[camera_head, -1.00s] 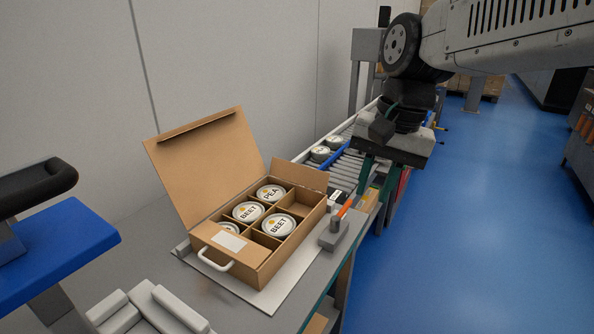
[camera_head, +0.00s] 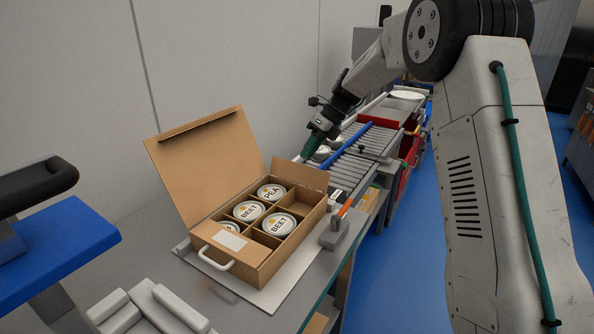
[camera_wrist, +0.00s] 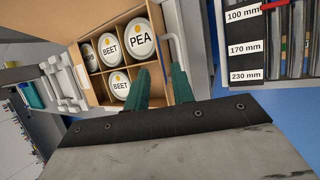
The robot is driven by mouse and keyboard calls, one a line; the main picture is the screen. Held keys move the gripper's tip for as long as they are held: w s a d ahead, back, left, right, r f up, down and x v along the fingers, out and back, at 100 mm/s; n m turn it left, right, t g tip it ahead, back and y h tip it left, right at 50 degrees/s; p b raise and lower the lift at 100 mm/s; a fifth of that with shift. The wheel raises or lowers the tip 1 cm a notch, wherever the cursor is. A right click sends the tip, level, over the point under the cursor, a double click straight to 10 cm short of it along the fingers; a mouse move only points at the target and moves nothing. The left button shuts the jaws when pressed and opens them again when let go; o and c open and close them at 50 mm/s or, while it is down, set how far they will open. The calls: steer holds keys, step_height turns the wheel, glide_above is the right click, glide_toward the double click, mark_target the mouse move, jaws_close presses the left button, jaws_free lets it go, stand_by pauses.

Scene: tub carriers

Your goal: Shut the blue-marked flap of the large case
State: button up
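The brown cardboard case (camera_head: 262,255) stands on the bench in the head view, its large lid (camera_head: 205,165) raised at the back. A smaller flap (camera_head: 301,176) stands up at its far right end; I see no blue mark on it. Tubs marked BEET (camera_head: 279,224) and PEA (camera_head: 271,192) sit in its compartments, and some compartments are empty. The case also shows in the wrist view (camera_wrist: 101,88), partly hidden by my fingers. My gripper (camera_head: 306,152) is open, its teal fingers apart and empty, just beyond the flap. I cannot tell whether they touch it.
A roller conveyor (camera_head: 352,165) runs behind the case, with a red bin (camera_head: 405,150) beyond. An orange-handled tool on a grey block (camera_head: 343,225) stands right of the case. A grey fixture (camera_head: 150,310) lies in front.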

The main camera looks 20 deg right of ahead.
mark_target(297, 168)
steer(key=x, duration=0.7)
steer(key=shift+a+f, duration=0.2)
steer(key=shift+f, duration=0.1)
jaws_close()
